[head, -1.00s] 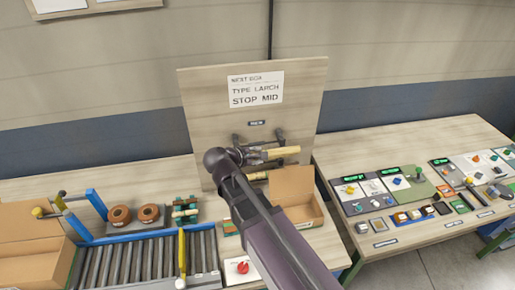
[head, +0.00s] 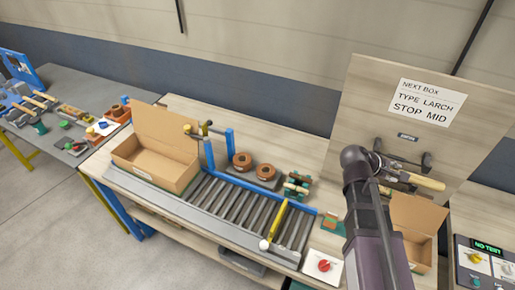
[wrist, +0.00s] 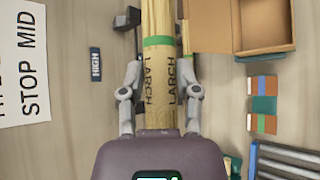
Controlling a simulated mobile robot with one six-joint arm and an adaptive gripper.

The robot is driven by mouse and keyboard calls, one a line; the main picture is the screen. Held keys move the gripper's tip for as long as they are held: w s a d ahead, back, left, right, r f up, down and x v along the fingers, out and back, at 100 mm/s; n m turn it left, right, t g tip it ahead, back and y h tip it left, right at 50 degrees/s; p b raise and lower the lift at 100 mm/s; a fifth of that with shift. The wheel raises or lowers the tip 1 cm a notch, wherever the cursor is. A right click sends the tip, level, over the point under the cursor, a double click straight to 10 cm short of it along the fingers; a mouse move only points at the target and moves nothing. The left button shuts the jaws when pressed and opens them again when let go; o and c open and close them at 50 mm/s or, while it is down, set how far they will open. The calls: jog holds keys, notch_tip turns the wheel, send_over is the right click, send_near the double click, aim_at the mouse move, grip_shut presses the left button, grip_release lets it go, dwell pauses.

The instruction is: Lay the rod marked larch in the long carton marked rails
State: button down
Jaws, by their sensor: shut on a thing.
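My gripper (wrist: 160,80) is shut on the pale wooden rod (wrist: 160,62), which reads LARCH and has a green band; it points away between the two fingers. In the head view the rod (head: 426,181) lies sideways in front of the upright board's dark pegs, and my arm hides part of it. I cannot tell whether it still touches the pegs. A large open brown carton (head: 150,165) stands at the left end of the roller line. A smaller open carton (head: 418,212) stands below the board, partly behind my arm. No rails marking is readable on either.
The board sign (head: 427,101) reads NEXT BOX, TYPE LARCH, STOP MID. The roller line (head: 235,207) has a yellow bar (head: 274,224) across it and a blue post frame behind. Two brown rings (head: 254,166) sit behind the rollers. A red knob (head: 324,266) is at the front.

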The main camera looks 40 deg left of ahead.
notch_tip(320, 180, down, 12)
jog(key=b, duration=1.1)
jog(key=shift+s, duration=0.1)
